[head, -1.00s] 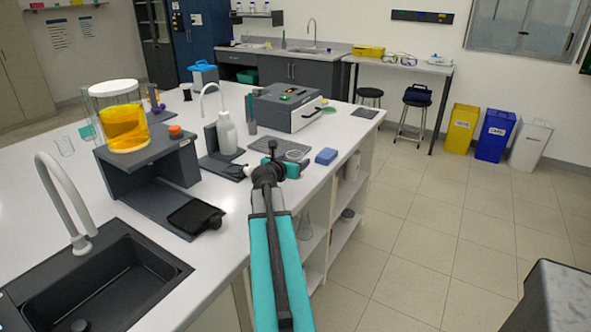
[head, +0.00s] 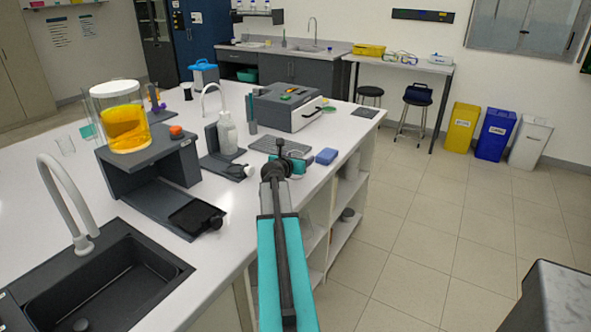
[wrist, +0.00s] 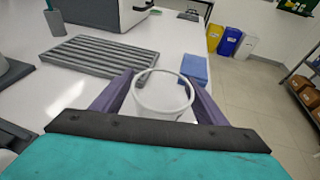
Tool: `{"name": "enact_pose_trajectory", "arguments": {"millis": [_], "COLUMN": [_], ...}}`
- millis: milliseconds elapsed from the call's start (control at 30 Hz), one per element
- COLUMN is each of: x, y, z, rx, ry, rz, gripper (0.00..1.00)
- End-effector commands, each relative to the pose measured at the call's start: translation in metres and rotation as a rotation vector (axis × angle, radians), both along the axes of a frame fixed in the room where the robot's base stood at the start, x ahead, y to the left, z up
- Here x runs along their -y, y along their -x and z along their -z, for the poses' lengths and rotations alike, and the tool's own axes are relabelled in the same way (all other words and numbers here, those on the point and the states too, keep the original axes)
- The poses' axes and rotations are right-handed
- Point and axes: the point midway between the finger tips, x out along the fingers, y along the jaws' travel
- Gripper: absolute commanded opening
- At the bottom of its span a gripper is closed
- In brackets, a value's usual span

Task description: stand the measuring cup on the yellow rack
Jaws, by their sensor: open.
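The measuring cup (wrist: 163,97) is a clear, pale-rimmed vessel, upright on the white bench in the wrist view. My gripper (wrist: 159,83) is open, with a purple finger on either side of the cup; I cannot tell whether they touch it. In the head view, my teal gripper (head: 301,165) is low over the bench near its right edge, partly hidden by my arm. A yellow rack-like item (head: 368,51) lies on the far bench by the wall; its details are too small to tell.
A blue block (wrist: 194,69) lies just beyond the cup, and a grey ribbed mat (wrist: 97,62) lies to its left. A grey machine (head: 286,107) stands further back. A stand with an orange-filled vessel (head: 124,127) and a sink (head: 95,275) are left.

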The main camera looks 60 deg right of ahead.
Motion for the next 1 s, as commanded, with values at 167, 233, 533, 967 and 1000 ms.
{"name": "enact_pose_trajectory", "arguments": {"millis": [167, 233, 533, 967, 1000], "x": [0.000, 0.000, 0.000, 0.001, 0.001], "y": [0.000, 0.000, 0.001, 0.001, 0.001], "z": [0.000, 0.000, 0.000, -0.009, -0.012], "rx": [0.000, 0.000, 0.000, 0.001, 0.000], "ry": [0.000, 0.000, 0.000, 0.000, 0.000], "rz": [0.001, 0.001, 0.001, 0.001, 0.002], "gripper": [0.67, 0.67, 0.24, 0.20, 0.20]}}
